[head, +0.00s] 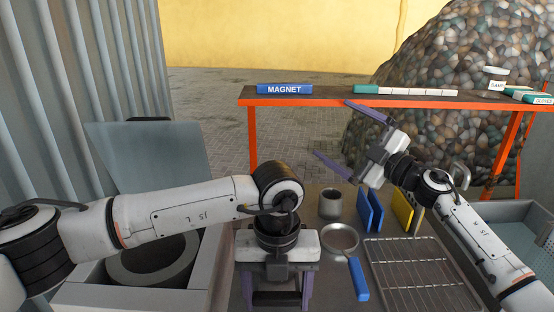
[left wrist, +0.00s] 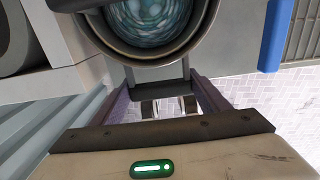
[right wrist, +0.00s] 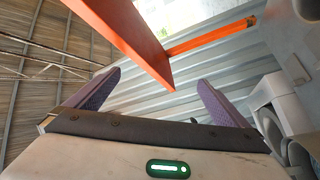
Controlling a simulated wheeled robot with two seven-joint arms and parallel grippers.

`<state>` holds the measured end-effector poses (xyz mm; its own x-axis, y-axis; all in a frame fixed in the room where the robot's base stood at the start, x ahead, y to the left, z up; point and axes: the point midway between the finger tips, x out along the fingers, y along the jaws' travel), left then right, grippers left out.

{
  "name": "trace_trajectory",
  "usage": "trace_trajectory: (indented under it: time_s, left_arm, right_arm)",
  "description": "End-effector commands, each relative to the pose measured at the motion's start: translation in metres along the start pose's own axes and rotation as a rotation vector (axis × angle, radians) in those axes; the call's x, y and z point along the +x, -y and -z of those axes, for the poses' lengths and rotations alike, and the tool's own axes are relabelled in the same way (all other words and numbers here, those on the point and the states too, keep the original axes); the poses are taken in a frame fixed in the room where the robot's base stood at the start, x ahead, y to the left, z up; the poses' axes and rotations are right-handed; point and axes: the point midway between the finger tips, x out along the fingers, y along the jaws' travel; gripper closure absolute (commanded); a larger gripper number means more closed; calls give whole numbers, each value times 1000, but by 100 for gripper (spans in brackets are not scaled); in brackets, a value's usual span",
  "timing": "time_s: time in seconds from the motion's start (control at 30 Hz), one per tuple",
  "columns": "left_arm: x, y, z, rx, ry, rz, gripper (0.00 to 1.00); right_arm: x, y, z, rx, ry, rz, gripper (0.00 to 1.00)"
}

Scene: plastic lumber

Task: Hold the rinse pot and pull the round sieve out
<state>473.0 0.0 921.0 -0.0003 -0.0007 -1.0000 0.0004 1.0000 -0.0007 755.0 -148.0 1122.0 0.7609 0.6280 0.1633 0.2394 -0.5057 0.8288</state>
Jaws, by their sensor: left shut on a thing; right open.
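My left gripper (head: 277,298) reaches over the near worktop. In the left wrist view its purple fingers (left wrist: 160,86) are shut on the dark handle of the rinse pot. The pot (left wrist: 88,30) is round with a dark rim and mottled blue-green inside; my wrist mostly hides it in the head view. I cannot tell whether a sieve sits in it. A round pan- or sieve-like piece with a blue handle (head: 358,280) lies just right of the gripper. My right gripper (head: 332,128) is open and empty, raised by the orange shelf, away from the pot.
A wire rack (head: 425,275) lies at right, with a basin (head: 530,225) beyond it. A grey cup (head: 330,203), blue panels (head: 370,210) and a yellow panel (head: 402,208) stand behind. The orange shelf (head: 330,100) crosses the back. A round tub (head: 150,262) is at left.

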Motion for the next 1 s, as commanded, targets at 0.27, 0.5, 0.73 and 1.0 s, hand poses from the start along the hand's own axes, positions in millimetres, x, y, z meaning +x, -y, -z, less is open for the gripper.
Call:
trace_trajectory:
  time_s: [0.27, 0.5, 0.73, 1.0]
  left_arm:
    - [0, 0, 0, -2, 1, -1, 58]
    - [0, 0, 0, -2, 1, -1, 58]
    - [0, 0, 0, -2, 1, -1, 58]
    - [0, 0, 0, -1, 1, 0, 58]
  right_arm:
    - [62, 83, 97, -198, -241, 351, 0]
    - [67, 168, 177, -516, -459, 834, 0]
    - [15, 175, 193, -879, -476, 1420, 0]
    - [-32, 117, 197, -1037, -313, 1791, 0]
